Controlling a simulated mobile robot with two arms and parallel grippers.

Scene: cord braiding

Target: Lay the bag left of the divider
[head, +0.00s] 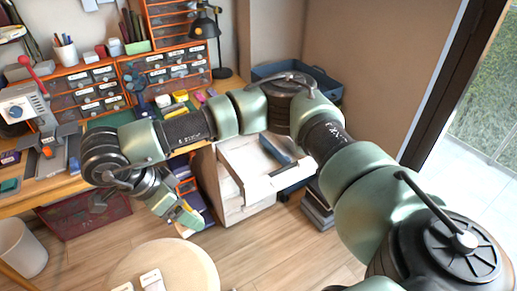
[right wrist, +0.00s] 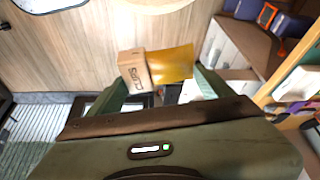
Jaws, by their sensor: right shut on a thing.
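My right gripper (head: 184,220) hangs low over the floor, left of an open pale box (head: 232,190). In the right wrist view, my right gripper (right wrist: 165,85) is shut on a mustard-yellow bag (right wrist: 172,63) with a tan, box-like end (right wrist: 135,70) bearing dark lettering. The bag is clear of the floor; in the head view the gripper mostly hides it. Inside the pale box are white panels and a blue-grey strip (head: 275,150); I cannot tell which part is the divider. My left gripper is not in view.
A round wooden table (head: 185,262) with small white items stands at the front. A workbench with orange drawer racks (head: 95,92) runs along the back left. A white bin (head: 20,248) is at far left. Dark stacked items (head: 318,205) stand right of the pale box.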

